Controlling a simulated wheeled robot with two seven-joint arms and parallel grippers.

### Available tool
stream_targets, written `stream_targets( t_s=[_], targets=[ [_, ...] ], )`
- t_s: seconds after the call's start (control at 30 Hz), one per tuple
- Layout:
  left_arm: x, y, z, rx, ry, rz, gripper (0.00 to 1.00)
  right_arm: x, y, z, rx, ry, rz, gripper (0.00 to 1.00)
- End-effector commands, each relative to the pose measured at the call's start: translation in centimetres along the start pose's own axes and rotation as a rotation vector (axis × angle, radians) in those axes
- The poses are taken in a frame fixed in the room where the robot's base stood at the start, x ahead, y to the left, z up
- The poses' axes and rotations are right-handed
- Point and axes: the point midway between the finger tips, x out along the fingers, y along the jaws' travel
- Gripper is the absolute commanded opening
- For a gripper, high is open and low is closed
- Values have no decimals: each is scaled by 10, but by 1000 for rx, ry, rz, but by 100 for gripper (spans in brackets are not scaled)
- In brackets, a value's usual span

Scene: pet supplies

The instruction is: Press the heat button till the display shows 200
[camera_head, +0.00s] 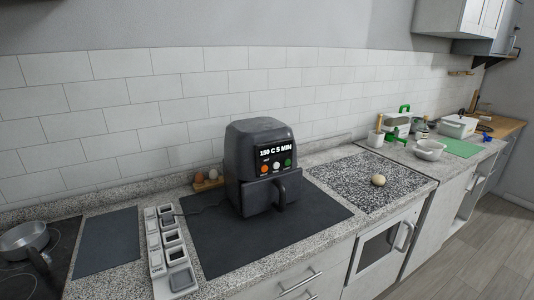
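A black air fryer (262,135) stands on a dark mat on the counter, its front turned slightly right. Its display (274,150) is lit and appears to read 150 C 5 MIN. Below the display are an orange button (265,169), a white button (277,166) and a green button (288,162). Small labels above the buttons are too small to read surely. The basket handle (280,193) sticks out at the front, and the basket looks closed. Neither of my grippers is in view.
A dark mat (215,245) surrounds the fryer. Left are a sectioned tray (156,262), a dark board (108,240) and a pan (25,240) on the hob. Right are a speckled board (345,185) with a round item (378,180) and a white bowl (429,149).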

Motion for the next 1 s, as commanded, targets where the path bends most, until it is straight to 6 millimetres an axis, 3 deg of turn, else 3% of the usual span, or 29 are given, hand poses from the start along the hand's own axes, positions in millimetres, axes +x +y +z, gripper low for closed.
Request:
stream_targets(
  t_s=[0.47,0.5,0.67,0.7,1.0],
  targets=[
    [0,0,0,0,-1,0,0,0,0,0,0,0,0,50],
    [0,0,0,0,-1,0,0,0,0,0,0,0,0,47],
    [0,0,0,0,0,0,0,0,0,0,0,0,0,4],
    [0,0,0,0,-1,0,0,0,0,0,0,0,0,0],
    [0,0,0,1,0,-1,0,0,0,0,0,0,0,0]
  ],
)
